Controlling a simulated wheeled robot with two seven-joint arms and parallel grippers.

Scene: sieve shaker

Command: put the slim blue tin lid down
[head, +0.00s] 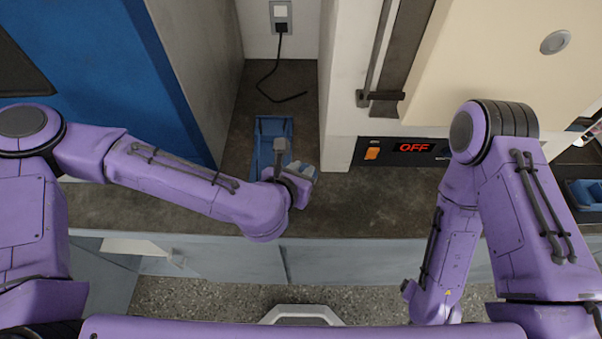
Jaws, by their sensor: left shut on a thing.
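A slim blue rectangular piece with a raised rim, which looks like the tin lid (273,127), shows in the narrow counter bay between the blue cabinet and the pale wall. My left gripper (289,158) is at its near end, shut on it. The gripper and wrist hide the near part of the lid. I cannot tell whether the lid touches the counter or is just above it. My right arm hangs at the right, and its gripper does not show.
The dark counter (215,207) is clear in front of the bay. A black cable (268,87) runs from the wall socket (281,15) behind the lid. A machine panel (401,151) reading OFF stands to the right. A blue tray (583,195) is at the far right.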

